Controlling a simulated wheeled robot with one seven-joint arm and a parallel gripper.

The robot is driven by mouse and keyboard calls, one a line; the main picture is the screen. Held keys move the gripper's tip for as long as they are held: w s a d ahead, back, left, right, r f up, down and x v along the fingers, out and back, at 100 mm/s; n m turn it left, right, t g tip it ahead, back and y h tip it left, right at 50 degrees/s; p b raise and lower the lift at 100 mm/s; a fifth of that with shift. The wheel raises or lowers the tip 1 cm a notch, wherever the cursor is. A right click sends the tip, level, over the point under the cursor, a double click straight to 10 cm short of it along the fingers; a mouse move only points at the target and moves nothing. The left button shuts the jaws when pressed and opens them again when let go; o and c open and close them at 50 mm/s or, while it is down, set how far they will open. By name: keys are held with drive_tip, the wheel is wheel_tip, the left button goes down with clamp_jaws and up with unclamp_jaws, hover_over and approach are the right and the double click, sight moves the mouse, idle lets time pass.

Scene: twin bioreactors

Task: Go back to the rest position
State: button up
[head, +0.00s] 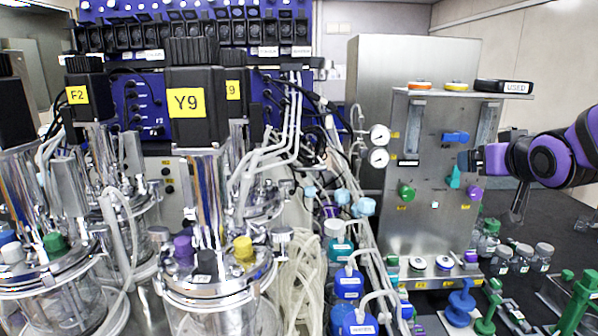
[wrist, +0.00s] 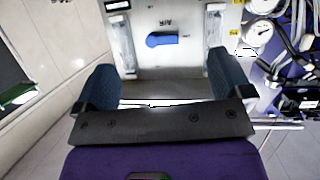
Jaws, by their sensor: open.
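My gripper (wrist: 162,88) is open and empty in the wrist view, its two dark blue fingers spread apart. Beyond the fingers is the steel gas panel (wrist: 185,62) with a blue valve handle (wrist: 161,39) labelled AIR. In the head view my purple and black arm reaches in from the right, and my gripper (head: 474,160) is in front of the right part of the gas panel (head: 425,220). The blue handle (head: 455,137) is just left of it. A teal knob (head: 454,178) and a purple knob (head: 474,193) sit just below it. Whether the fingers touch anything is unclear.
Twin bioreactors with glass vessels (head: 215,290) and a motor marked Y9 (head: 187,103) fill the left. Blue-capped bottles (head: 349,283) and tubing stand in the middle. Small jars (head: 522,257) and green stands (head: 578,300) are on the dark bench at right. A USED tray (head: 504,87) tops the panel.

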drive_tip(key=s+a+f+g, duration=0.1)
drive_tip(key=s+a+g, duration=0.2)
drive_tip(key=s, duration=0.8)
drive_tip(key=s+a+f+g+y, duration=0.1)
drive_tip(key=s+a+g, duration=0.2)
drive_tip(key=s, duration=0.8)
drive_tip(key=g, duration=0.2)
drive_tip(key=shift+s+a+f+n+g, duration=0.15)
drive_tip(key=shift+s+a+n+g, duration=0.15)
drive_tip(key=shift+g, duration=0.1)
drive_tip(key=shift+c, duration=0.5)
